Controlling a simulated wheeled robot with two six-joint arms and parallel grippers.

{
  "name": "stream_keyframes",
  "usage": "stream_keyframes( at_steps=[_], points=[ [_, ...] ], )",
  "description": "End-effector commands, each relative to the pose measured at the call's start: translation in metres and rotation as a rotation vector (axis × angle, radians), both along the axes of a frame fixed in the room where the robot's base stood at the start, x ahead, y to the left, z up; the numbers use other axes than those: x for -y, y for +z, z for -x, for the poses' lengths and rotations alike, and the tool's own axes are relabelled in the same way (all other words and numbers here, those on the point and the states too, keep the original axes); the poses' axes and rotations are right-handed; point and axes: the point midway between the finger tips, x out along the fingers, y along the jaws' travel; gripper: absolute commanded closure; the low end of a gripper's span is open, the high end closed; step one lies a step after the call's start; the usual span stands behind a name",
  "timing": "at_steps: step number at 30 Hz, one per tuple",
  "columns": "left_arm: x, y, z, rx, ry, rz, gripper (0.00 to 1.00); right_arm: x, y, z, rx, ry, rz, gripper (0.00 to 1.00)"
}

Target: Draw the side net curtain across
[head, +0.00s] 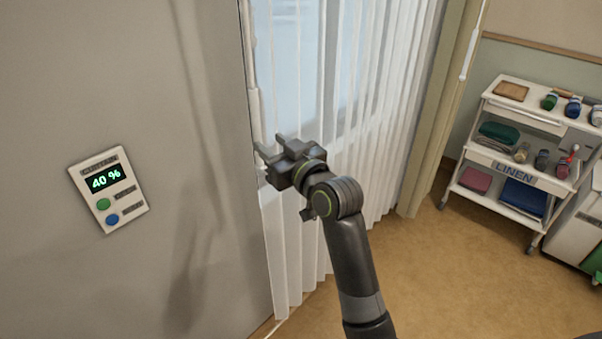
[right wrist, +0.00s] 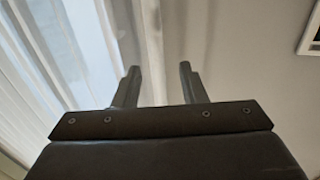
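The white net curtain (head: 350,170) hangs in upright folds over the bright window in the head view, reaching left to the edge of the grey wall. A white rod-like strip (head: 253,95) runs down its left edge. My right gripper (head: 269,143) is at this left edge, its fingers apart. The right wrist view shows the open fingers (right wrist: 158,75) with the pale strip (right wrist: 152,40) showing between them; I cannot tell whether they touch it. The curtain (right wrist: 50,50) fills the left of that view. My left gripper is not in view.
A wall panel (head: 108,190) reads "40 %", with a green and a blue button. A white wand (head: 470,45) hangs by the beige drape (head: 435,120) at right. A linen trolley (head: 515,150) stands farther right. The floor (head: 450,270) before it is clear.

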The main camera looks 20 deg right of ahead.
Motion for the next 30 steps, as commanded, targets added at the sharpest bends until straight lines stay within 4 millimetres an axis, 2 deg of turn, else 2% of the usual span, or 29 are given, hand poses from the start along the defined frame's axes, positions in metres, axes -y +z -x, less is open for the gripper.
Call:
stream_keyframes(
  at_steps=[9,15,21,30],
  points=[
    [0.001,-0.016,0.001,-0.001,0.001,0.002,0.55,0.019,-0.002,0.054,0.001,0.0,0.001,0.62],
    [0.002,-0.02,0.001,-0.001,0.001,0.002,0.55,0.028,-0.001,0.079,0.0,0.0,0.001,0.62],
    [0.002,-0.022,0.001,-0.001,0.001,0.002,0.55,0.032,0.0,0.091,-0.001,0.001,0.001,0.62],
    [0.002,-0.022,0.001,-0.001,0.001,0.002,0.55,0.033,0.0,0.092,-0.002,0.001,0.001,0.62]
  ],
)
